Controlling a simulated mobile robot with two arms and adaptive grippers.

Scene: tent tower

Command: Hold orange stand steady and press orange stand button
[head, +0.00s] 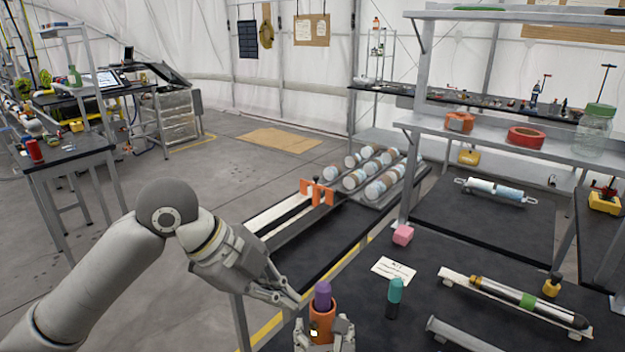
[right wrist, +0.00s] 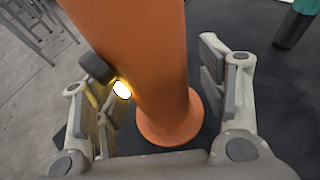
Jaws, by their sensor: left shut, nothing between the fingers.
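The orange stand (head: 321,325) stands upright on the dark table at the bottom of the head view, with a purple rounded piece (head: 323,294) in its top. It fills the middle of the right wrist view (right wrist: 145,60). A glowing yellow-white light (right wrist: 122,90) shows on its side, beside a dark rounded piece (right wrist: 97,67) that I cannot identify surely. My right gripper (head: 323,337) is open around the stand, one finger on each side, with a gap visible at the right finger. My left gripper (head: 294,299) is shut and empty, its fingertips just left of the stand.
A teal-and-black piece (head: 395,297) stands right of the stand. A long tube on a rack (head: 515,305) lies further right. Shelf posts rise behind the table.

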